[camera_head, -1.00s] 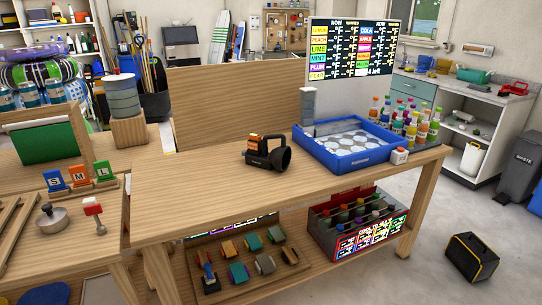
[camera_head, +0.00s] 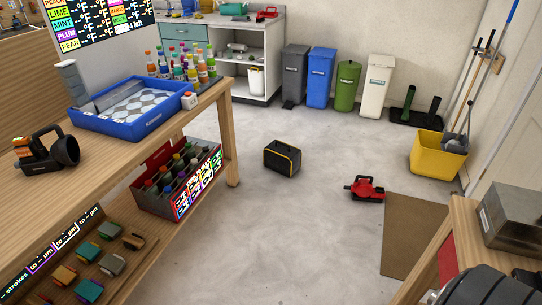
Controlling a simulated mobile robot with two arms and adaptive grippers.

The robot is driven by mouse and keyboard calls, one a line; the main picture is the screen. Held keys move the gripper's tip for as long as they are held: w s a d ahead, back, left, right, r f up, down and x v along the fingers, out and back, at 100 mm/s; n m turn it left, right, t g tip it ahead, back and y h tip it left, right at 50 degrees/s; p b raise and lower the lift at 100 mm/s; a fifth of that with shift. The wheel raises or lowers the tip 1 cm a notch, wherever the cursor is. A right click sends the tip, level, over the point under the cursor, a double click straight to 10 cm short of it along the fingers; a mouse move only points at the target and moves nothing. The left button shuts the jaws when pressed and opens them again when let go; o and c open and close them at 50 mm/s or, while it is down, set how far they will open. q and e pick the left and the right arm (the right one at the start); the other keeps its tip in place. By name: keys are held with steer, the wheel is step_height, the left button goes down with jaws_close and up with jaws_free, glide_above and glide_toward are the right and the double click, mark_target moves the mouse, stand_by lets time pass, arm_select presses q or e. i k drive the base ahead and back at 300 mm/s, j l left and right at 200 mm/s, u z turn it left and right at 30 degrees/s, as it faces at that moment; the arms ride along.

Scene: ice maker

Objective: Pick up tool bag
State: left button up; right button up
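The tool bag (camera_head: 282,158) is a black box-shaped bag with yellow trim. It stands on the grey concrete floor near the middle of the view, to the right of the wooden workbench. Nothing touches it, and its top and front face show. Neither of my grippers is in view.
The workbench (camera_head: 218,108) carries a blue tray (camera_head: 150,128); a crate of bottles (camera_head: 180,207) sits on its lower shelf. A red tool (camera_head: 364,189) lies on the floor right of the bag. Bins (camera_head: 321,77) line the back wall. Floor in front of the bag is clear.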

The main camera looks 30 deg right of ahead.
mark_target(282, 158)
steer(key=i+l+z, duration=0.15)
steer(key=i+l, duration=0.45)
steer(key=i+l+z, duration=0.1)
steer(key=i+l, duration=0.4)
steer(key=i, duration=0.15)
